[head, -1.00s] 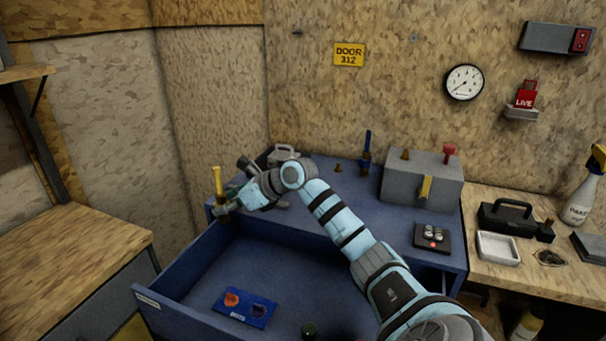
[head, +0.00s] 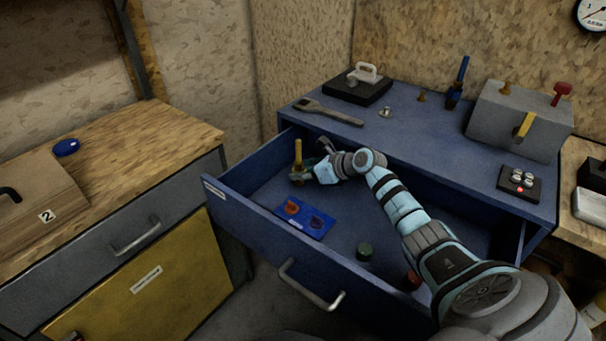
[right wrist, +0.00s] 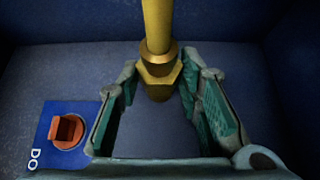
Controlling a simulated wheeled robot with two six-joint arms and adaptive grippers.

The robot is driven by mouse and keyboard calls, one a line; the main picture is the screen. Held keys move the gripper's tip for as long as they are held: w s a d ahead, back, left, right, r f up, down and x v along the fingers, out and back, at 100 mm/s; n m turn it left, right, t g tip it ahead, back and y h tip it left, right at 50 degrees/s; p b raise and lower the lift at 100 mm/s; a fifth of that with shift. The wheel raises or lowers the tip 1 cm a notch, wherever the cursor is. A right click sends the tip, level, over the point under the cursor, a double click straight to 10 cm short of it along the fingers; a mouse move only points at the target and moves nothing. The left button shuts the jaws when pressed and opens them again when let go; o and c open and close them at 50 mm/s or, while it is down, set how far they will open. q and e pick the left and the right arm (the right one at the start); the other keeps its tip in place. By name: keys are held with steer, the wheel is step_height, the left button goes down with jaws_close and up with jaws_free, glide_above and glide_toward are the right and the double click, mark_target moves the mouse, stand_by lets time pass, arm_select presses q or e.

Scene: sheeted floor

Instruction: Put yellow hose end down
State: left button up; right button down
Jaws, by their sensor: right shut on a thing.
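The yellow hose end (head: 298,152) stands upright in my right gripper (head: 301,175), inside the open blue drawer near its back left corner. The right wrist view shows its brass tube and hex collar (right wrist: 158,72) between the fingertips of the right gripper (right wrist: 165,85). The gripper is shut on it. My left gripper is not in view.
A blue panel (head: 296,222) with an orange and a dark blue piece lies in the drawer, close by. A green cylinder (head: 364,251) and a red one (head: 413,279) stand further right. The drawer front (head: 270,235) borders the space. A wrench (head: 328,112) lies on the cabinet top.

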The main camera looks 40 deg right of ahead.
steer(key=c, duration=1.1)
jaws_free()
steer(key=shift+r, duration=0.3)
steer(key=p+v, duration=0.3)
steer(key=v, duration=0.9)
steer(key=shift+p, duration=0.35)
